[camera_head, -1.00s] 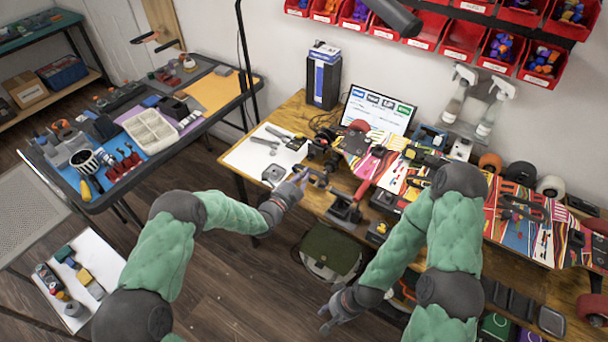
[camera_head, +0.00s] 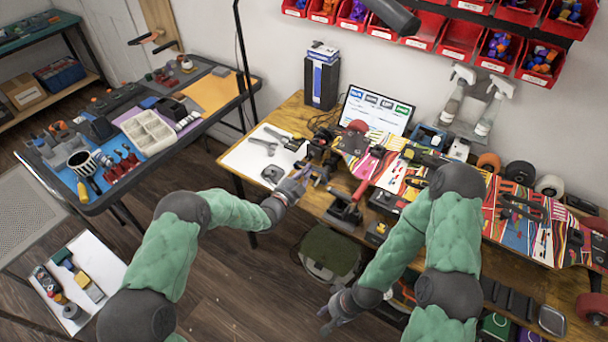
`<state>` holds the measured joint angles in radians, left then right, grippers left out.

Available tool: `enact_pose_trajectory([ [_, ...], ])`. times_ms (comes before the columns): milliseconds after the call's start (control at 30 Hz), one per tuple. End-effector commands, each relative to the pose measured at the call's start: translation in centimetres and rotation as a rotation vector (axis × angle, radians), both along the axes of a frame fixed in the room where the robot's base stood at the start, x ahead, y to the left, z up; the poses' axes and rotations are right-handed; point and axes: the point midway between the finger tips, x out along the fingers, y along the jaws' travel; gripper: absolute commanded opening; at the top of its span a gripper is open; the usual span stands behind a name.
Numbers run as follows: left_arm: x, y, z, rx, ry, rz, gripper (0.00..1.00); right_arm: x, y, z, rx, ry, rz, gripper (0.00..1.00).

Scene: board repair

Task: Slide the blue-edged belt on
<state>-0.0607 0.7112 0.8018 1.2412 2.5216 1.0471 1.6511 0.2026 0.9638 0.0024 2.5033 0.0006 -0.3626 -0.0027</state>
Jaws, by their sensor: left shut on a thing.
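My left gripper (camera_head: 303,180) is at the left end of the workbench, beside dark clamp and truck parts. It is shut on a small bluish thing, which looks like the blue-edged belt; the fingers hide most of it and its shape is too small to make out. The colourful skateboard deck (camera_head: 388,172) lies along the bench to the right of this gripper. I cannot tell whether the belt touches any wheel or pulley. My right gripper (camera_head: 325,319) hangs low in front of the bench, with its fingers apart and empty.
A dark vise-like tool with a red handle (camera_head: 361,189) stands just right of my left gripper. A white mat (camera_head: 244,159) with wrenches lies to its left. A green-topped stool (camera_head: 331,250) is below the bench. A screen (camera_head: 376,110) stands behind.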

Motion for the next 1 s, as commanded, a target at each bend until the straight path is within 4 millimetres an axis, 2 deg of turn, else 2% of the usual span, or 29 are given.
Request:
enact_pose_trajectory([
  [500,1.8,-1.3,-0.1,0.000,0.000,0.000,0.00,0.0,0.0,-0.9,0.000,0.000,0.000,0.40],
  [1000,1.9,-1.4,0.0,-0.001,0.001,0.000,0.00,0.0,0.0,-0.9,0.000,0.000,0.000,0.40],
])
